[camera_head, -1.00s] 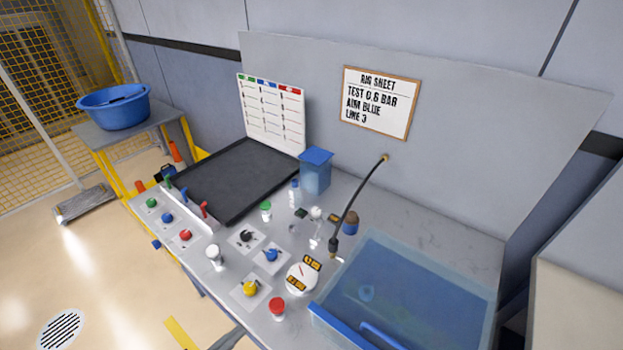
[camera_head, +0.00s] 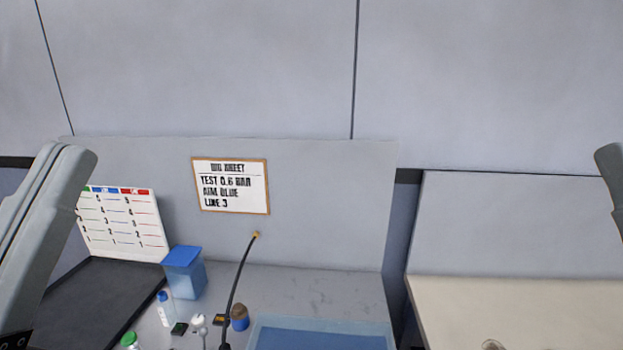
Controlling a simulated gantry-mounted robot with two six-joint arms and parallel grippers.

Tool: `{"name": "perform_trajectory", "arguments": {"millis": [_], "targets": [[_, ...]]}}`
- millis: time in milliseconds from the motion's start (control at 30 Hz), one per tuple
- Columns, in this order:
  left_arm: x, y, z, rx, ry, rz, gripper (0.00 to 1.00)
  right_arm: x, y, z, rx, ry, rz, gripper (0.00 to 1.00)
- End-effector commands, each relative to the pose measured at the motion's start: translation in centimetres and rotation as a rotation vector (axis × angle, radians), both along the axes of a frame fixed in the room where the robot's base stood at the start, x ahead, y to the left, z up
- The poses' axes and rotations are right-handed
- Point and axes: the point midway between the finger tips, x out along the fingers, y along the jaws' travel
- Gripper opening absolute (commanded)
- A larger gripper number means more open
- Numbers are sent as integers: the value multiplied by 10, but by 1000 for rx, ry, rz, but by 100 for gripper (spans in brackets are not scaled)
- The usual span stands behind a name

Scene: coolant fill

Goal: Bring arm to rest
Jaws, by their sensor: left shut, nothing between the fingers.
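My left gripper (camera_head: 66,160) stands large and close at the left edge, its grey fingers pointing up. It is shut and empty, raised in front of the bench and apart from everything on it. Its dark base is cut off at the lower left corner. Of my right gripper (camera_head: 610,182) only a grey sliver shows at the right edge, so its jaws cannot be judged.
Below are the black tray (camera_head: 84,291), blue-lidded container (camera_head: 185,278), bottle (camera_head: 165,309), black hose (camera_head: 237,280), brown-topped jar (camera_head: 239,319) and blue basin (camera_head: 322,330). The rig sheet (camera_head: 231,186) and colour chart (camera_head: 122,224) stand behind. A beige surface (camera_head: 520,300) lies right.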

Motion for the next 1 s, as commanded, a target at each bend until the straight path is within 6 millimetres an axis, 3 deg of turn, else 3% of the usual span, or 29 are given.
{"name": "perform_trajectory", "arguments": {"millis": [33,100,200,367,500,633,800,1000], "targets": [[-5,18,5,-98,-9,5,0,0,0,0,0,0,0,0],[-5,31,5,-238,6,-63,0,0,0,0,0,0,0,0],[-5,30,62,-251,10,-89,0,0,0,57,0,0,0,0],[-4,30,129,-249,12,-87,0,0,0,126,0,-1,0,0],[-4,30,198,-249,12,-87,0,0,0,194,0,0,0,0],[-4,30,248,-248,13,-87,0,0,0,245,0,-1,0,0],[-4,30,276,-248,14,-86,0,0,0,272,0,0,0,0],[-4,30,273,-248,14,-86,0,0,0,269,0,1,0,0]]}}
